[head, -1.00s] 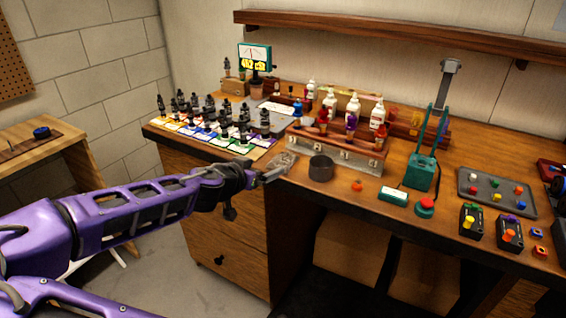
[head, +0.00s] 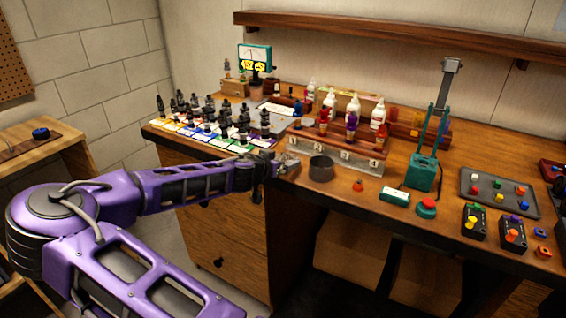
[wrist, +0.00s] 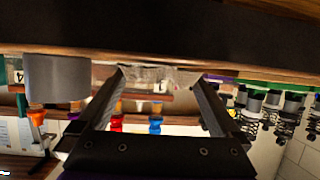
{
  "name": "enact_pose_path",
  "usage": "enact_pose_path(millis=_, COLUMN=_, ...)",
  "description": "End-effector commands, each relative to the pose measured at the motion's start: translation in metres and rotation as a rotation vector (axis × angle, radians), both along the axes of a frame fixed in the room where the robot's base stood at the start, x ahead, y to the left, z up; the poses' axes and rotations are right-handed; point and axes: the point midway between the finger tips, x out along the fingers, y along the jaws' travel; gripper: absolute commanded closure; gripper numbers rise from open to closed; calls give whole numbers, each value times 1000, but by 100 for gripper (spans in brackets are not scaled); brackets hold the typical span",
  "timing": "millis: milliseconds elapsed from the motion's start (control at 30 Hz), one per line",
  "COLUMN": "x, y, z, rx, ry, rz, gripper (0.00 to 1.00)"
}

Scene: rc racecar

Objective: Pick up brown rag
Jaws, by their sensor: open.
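The brown rag (head: 288,159) looks like a small crumpled grey-brown patch near the bench's front edge, left of a round dark tin. My gripper (head: 274,170) is at this front edge, close against the rag and partly covering it. In the wrist view the fingers of my gripper (wrist: 160,82) are open, one on each side of the picture's middle. The rag (wrist: 160,74) shows pale and crumpled in the gap between the fingertips. I cannot tell whether the fingers touch it.
The dark tin (head: 320,168) stands just right of the rag, and it also shows in the wrist view (wrist: 56,80). A metal rack (head: 335,150) with bottles is behind. Several black shock absorbers stand on coloured cards to the left. The bench edge (head: 330,199) is close under the gripper.

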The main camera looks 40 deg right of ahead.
Motion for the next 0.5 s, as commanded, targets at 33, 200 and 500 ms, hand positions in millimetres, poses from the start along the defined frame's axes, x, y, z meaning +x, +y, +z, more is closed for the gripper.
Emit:
enact_pose_path(millis=33, x=1, y=-1, z=0, rx=0, ry=0, rz=1, gripper=0)
enact_pose_path(millis=200, x=1, y=0, z=0, rx=0, ry=0, rz=1, gripper=0)
enact_pose_path(millis=500, x=0, y=0, z=0, rx=0, ry=0, rz=1, gripper=54)
